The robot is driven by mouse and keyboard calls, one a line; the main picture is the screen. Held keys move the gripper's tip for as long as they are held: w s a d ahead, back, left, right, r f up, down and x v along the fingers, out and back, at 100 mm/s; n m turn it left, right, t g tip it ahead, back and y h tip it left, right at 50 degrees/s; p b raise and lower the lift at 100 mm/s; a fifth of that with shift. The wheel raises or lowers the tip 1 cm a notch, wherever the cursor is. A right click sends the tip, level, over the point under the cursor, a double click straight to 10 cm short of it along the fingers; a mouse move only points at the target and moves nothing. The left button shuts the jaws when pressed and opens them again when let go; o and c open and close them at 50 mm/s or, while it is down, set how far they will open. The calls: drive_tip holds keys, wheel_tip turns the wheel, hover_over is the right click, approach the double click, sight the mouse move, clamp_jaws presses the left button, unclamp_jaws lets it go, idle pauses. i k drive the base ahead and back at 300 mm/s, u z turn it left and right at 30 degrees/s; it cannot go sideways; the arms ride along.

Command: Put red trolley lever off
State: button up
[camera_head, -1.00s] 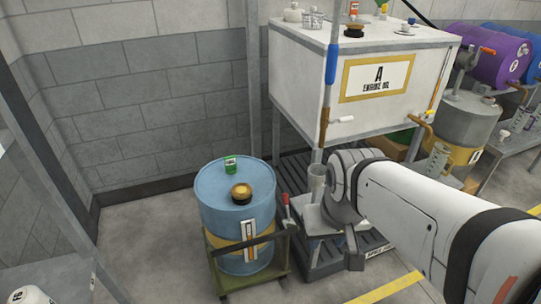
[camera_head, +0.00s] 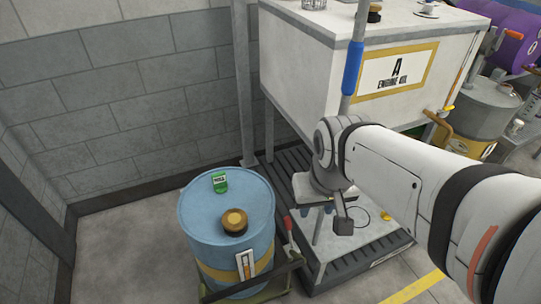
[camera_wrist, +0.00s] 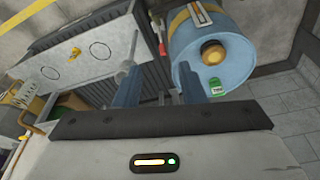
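The red trolley lever (camera_head: 288,222) stands upright at the right side of the trolley (camera_head: 279,279), which carries a blue drum (camera_head: 227,225). In the wrist view the red lever (camera_wrist: 161,45) shows beyond my fingers, near the gap between them, left of the blue drum (camera_wrist: 221,57). My gripper (camera_wrist: 156,75) is open and empty, with its two fingers apart. In the head view my gripper (camera_head: 322,208) hangs to the right of the lever and is apart from it. The lever's lower end is hard to make out.
A white engine oil tank (camera_head: 330,60) stands behind my arm, with a blue-sleeved post (camera_head: 352,68) at its front corner. A dark grated platform (camera_head: 290,180) lies beneath. A grey wall (camera_head: 140,95) is behind. Floor left of the drum is clear.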

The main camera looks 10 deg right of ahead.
sight(287, 224)
drive_tip(key=u, duration=0.05)
drive_tip(key=k, duration=0.8)
drive_tip(key=u, duration=0.4)
drive_tip(key=i, duration=0.5)
drive_tip(key=u, duration=0.05)
drive_tip(key=k, duration=0.5)
drive_tip(key=u, duration=0.5)
drive_tip(key=i, duration=0.3)
drive_tip(key=z, duration=0.05)
